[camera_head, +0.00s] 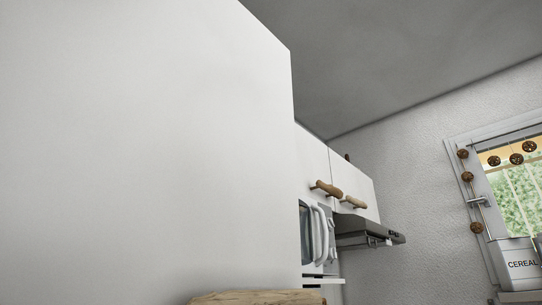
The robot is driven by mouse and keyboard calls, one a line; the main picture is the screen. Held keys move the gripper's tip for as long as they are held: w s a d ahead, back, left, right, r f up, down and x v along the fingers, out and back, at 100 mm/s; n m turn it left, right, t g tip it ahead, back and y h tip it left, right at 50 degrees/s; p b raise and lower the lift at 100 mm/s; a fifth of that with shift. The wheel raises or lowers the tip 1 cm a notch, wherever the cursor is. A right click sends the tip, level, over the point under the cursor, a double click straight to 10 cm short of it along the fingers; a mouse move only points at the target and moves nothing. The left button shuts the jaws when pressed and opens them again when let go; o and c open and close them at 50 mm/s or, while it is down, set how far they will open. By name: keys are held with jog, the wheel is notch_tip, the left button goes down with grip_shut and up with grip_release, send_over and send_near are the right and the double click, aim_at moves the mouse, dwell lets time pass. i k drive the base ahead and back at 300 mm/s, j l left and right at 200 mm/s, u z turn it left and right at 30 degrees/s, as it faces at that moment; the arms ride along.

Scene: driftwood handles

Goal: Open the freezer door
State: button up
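A large plain white panel (150,150) fills the left half of the view, very close to me. It may be the freezer or a tall cabinet; I cannot tell which. No seam or open gap shows on it. A piece of light wood (258,298) shows at the bottom edge in front of the panel, mostly cut off; I cannot tell whether it is a handle. My gripper is not in view.
Beyond the panel are white wall cupboards (314,158) with driftwood handles (327,188), a microwave (318,236) and a range hood (366,231). At the right are a window (519,183) and a white cereal box (518,264).

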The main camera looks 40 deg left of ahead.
aim_at(148, 157)
jog(key=i+z, duration=0.25)
jog(key=i, duration=1.7)
jog(key=i+u, duration=0.1)
jog(key=u, duration=0.35)
jog(key=i+u, duration=0.1)
jog(key=u, duration=0.3)
jog(key=i+l+u, duration=0.1)
jog(key=u, duration=0.8)
jog(key=l+u, duration=0.1)
jog(key=u, duration=3.2)
jog(key=l+z, duration=0.2)
jog(key=l, duration=0.3)
